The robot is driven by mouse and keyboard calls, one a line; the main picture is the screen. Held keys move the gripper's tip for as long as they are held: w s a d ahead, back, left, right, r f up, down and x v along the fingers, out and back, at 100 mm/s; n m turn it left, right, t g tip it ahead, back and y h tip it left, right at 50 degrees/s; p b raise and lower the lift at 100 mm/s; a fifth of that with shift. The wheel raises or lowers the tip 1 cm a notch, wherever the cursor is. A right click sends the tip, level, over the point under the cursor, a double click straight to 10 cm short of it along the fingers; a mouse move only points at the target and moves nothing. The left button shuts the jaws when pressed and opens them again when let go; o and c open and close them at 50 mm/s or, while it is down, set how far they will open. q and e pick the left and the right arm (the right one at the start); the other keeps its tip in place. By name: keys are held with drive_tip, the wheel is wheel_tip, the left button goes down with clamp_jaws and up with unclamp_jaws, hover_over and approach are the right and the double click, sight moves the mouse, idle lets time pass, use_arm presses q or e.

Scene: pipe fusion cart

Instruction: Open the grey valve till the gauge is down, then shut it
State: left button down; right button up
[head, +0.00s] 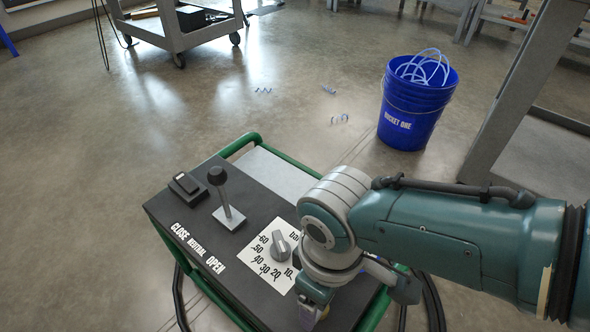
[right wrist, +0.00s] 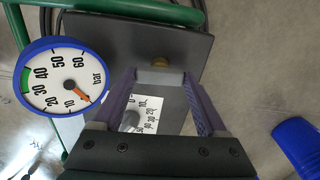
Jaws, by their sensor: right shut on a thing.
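The grey valve (right wrist: 159,77) shows in the right wrist view as a grey block beside a brass fitting at the dark cart panel's edge. My right gripper (right wrist: 160,82) is shut on it, one purple finger on each side. In the head view my right gripper (head: 312,312) is at the cart's near right side, and its wrist hides the valve. The blue-rimmed gauge (right wrist: 54,80) is at the left of the right wrist view. Its orange needle points lower right, past the 10 toward the low end. My left gripper is not in view.
A blue bucket (head: 418,105) with tubing stands behind.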

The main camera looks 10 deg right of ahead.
idle(0.4)
drive_tip(key=o, duration=1.3)
wheel_tip(320, 180, up, 10)
drive_tip(key=p, duration=0.8)
